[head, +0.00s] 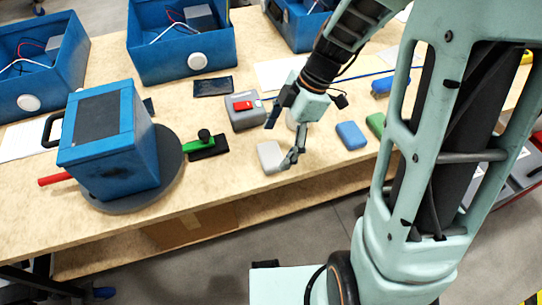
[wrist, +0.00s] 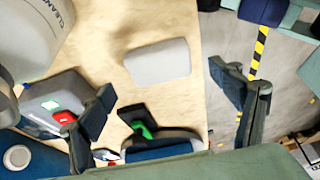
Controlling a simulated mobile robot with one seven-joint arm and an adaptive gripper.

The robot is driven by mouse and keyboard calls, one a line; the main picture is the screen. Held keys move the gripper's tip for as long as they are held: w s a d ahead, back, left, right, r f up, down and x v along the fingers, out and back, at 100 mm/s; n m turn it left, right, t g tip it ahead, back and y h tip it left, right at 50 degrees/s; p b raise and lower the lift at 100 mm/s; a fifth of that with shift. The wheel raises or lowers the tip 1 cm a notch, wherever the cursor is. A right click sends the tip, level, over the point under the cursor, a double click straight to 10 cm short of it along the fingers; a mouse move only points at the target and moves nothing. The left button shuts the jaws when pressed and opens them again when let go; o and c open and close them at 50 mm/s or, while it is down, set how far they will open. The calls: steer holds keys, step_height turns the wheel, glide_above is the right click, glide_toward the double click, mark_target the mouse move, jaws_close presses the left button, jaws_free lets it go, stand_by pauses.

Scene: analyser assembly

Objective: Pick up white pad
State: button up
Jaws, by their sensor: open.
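The white pad (head: 270,156) lies flat on the wooden table near its front edge. In the wrist view the white pad (wrist: 158,62) shows whole, lying ahead of the space between the fingers. My gripper (head: 277,146) is open and empty, with its fingers spread above and around the pad's right part in the head view. In the wrist view my gripper (wrist: 163,84) has one finger at each side, both apart from the pad. The exact height above the pad cannot be told.
A grey device with a red top (head: 243,108) stands just behind the pad. A green-and-black tool (head: 207,148) lies to its left, near a blue box (head: 105,140) on a round plate. A white bottle (wrist: 35,35) stands close by. A blue pad (head: 351,135) lies right.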

mark_target(272, 154)
steer(key=x, duration=0.3)
steer(key=shift+f, duration=0.1)
steer(key=shift+c, duration=0.3)
steer(key=c, duration=1)
steer(key=shift+c, duration=0.2)
